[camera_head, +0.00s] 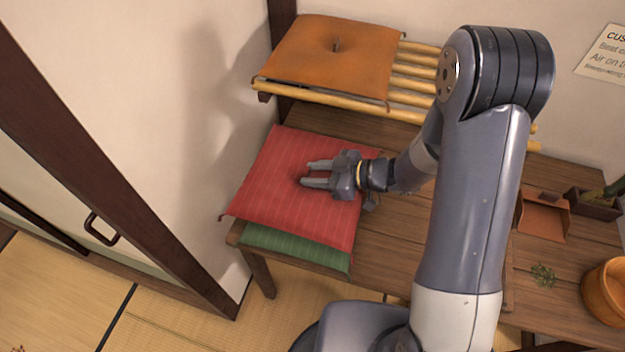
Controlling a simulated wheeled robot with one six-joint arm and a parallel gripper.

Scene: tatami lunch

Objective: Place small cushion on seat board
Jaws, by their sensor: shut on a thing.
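A red striped cushion (280,205) lies over a green striped cushion (296,248) at the left end of a low wooden bench top (400,255). My gripper (304,175) reaches in from the right over the red cushion, with its fingertips at the dimple in the middle. It is shut on the red cushion's cloth there. Only the front strip of the green cushion shows. I cannot tell whether the two cushions touch. An orange cushion (325,48) with a central tuft lies on a slatted rack at the back.
The yellow slatted rack (415,85) stands along the back wall. A brown dustpan-like tray (543,216), a dark planter box (597,204) and a wooden bucket (607,292) are at the right. A sliding door (110,190) is close on the left.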

